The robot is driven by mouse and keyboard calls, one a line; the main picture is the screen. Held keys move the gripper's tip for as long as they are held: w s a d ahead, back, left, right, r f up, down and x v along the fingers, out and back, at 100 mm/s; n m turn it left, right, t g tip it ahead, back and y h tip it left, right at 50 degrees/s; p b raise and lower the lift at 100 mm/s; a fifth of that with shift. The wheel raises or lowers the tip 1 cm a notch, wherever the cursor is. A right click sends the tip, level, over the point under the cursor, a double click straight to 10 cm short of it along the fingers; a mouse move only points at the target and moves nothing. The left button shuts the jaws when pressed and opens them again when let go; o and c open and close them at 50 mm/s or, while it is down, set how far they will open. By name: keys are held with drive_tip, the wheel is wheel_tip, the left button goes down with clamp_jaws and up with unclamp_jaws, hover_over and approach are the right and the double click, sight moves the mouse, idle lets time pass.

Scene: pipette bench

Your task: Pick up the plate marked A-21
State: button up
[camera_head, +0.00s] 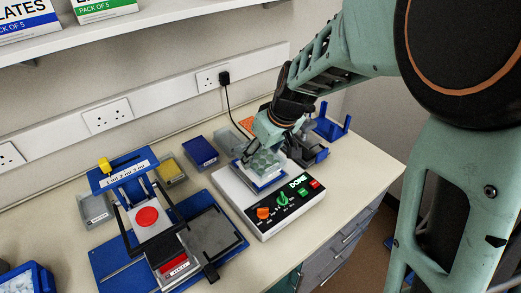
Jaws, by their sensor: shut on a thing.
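My gripper (266,145) reaches down from the right and is shut on a clear plate (262,164) with wells. The plate is at the back part of the white machine (285,218) with coloured knobs, above or on a blue-edged base. I cannot tell whether it still touches the base. No A-21 mark is readable on it from here, and the fingers and wrist hide part of it.
A blue stand (331,128) is right of my gripper. A black cable (231,105) hangs behind. Bench front is clear near the machine.

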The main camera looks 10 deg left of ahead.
drive_tip(key=s+r, duration=0.1)
drive_tip(key=s, duration=0.1)
drive_tip(key=s+d+r, duration=0.1)
drive_tip(key=s, duration=0.2)
drive_tip(key=s+d+r+p, duration=0.1)
drive_tip(key=s, duration=0.1)
drive_tip(key=shift+s+r, duration=0.15)
drive_tip(key=shift+s, duration=0.2)
drive_tip(key=shift+r+p, duration=0.7)
drive_tip(key=shift+r, duration=0.9)
